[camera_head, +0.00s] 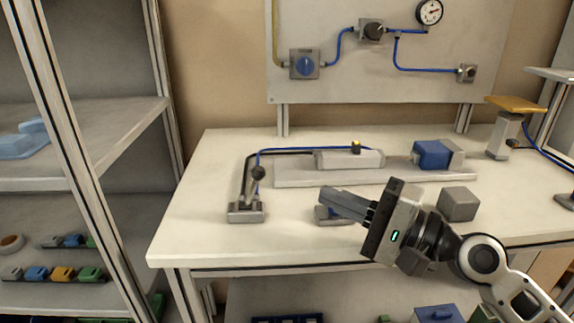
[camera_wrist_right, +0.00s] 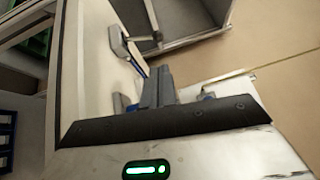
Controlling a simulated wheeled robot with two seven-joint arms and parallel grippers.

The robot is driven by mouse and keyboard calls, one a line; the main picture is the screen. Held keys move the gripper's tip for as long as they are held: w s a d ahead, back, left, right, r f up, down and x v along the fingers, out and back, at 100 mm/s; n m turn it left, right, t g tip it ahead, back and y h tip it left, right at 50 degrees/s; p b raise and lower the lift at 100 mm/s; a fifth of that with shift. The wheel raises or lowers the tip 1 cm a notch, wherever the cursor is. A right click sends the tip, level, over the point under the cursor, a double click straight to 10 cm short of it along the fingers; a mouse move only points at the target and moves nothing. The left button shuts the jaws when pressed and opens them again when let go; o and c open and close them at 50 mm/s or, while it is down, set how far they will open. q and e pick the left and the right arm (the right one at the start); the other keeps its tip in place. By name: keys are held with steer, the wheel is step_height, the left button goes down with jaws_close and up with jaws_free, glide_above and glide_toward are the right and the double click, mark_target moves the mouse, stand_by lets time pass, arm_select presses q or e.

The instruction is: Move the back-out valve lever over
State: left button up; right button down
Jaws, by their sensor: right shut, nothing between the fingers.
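The valve lever (camera_head: 258,173) has a dark round knob and stands up from a small grey valve box (camera_head: 246,212) at the left of the table. A blue hose and a dark hose run from it. My right gripper (camera_head: 324,194) is shut and empty. Its fingers point left, to the right of the lever and clearly apart from it. The shut fingers also show in the right wrist view (camera_wrist_right: 160,72), with the valve box (camera_wrist_right: 117,32) beyond them. A small grey and blue part (camera_head: 331,215) is partly hidden under the fingers. My left gripper is not in view.
A grey cylinder unit (camera_head: 350,159) with a blue block (camera_head: 432,153) lies behind on a grey plate (camera_head: 300,177). A grey cube (camera_head: 458,204) stands right of my gripper. A valve panel (camera_head: 350,80) stands at the back. The table (camera_head: 195,190) is bare left of the valve box.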

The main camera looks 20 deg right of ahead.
mark_target(254, 186)
steer(key=p+x, duration=0.3)
steer(key=x, duration=0.4)
steer(key=shift+w+a+r, duration=0.15)
steer(key=shift+w, duration=0.15)
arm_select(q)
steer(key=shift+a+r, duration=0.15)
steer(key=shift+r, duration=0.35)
arm_select(e)
steer(key=shift+w+a, duration=0.35)
steer(key=shift+w, duration=0.05)
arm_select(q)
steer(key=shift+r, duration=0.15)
